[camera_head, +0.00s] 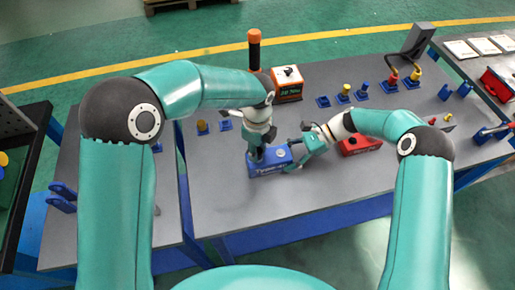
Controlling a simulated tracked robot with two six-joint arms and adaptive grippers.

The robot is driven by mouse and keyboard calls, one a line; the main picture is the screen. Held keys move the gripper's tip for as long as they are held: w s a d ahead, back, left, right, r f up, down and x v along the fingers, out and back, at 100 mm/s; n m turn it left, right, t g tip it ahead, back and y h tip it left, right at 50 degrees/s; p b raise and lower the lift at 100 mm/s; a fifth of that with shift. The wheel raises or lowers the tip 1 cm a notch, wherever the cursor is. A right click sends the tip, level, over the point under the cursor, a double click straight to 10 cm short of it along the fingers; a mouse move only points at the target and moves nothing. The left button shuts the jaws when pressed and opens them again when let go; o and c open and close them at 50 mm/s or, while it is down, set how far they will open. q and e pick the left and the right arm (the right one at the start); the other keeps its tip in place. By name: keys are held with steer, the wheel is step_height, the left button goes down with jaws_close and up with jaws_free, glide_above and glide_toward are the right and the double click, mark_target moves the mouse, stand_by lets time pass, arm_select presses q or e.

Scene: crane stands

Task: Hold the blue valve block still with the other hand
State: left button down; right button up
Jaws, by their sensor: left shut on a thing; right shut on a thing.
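The blue valve block (267,170) sits on the grey table (225,208), near the middle of the camera_head view, with white lettering on its front. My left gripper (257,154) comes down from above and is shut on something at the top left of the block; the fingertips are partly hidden. My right gripper (294,163) reaches in from the right and is shut at the block's right end. The exact contact of the fingers is too small to make out.
A red block (360,145) lies just right of my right gripper. Several blue stands with yellow, blue or red tops are at the back right. The table's front is clear.

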arm_select(q)
steer(key=m, duration=0.5)
steer(key=c, duration=0.7)
jaws_free()
steer(key=shift+c, duration=1)
